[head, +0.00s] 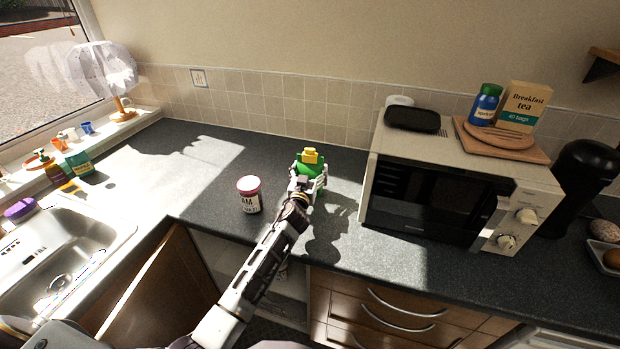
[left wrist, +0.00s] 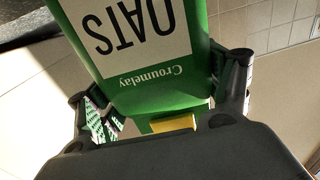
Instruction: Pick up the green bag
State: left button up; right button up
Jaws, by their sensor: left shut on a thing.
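The green bag (head: 311,171) is in the head view, beyond the end of my left arm, with a yellow clip (head: 310,156) at its top. In the left wrist view the green bag (left wrist: 170,100) fills the middle. Its white label reads OATS, upside down there. My left gripper (head: 307,183) is shut on the bag, with a finger on each side of it. The gripper hides the bag's lower part in the head view, so I cannot tell whether the bag touches the counter. My right gripper is not in view.
A jar with a pink lid (head: 249,195) stands left of the bag on the dark counter (head: 185,165). A microwave (head: 440,190) stands to the right, with a tea box (head: 524,106) on top. A sink (head: 60,255) is at the left. An open cupboard door (head: 155,295) is below.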

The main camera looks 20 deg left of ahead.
aim_at(310, 149)
pick_arm(q)
jog(key=shift+r, duration=0.1)
jog(key=shift+r+p, duration=0.45)
jog(key=shift+r, duration=4.5)
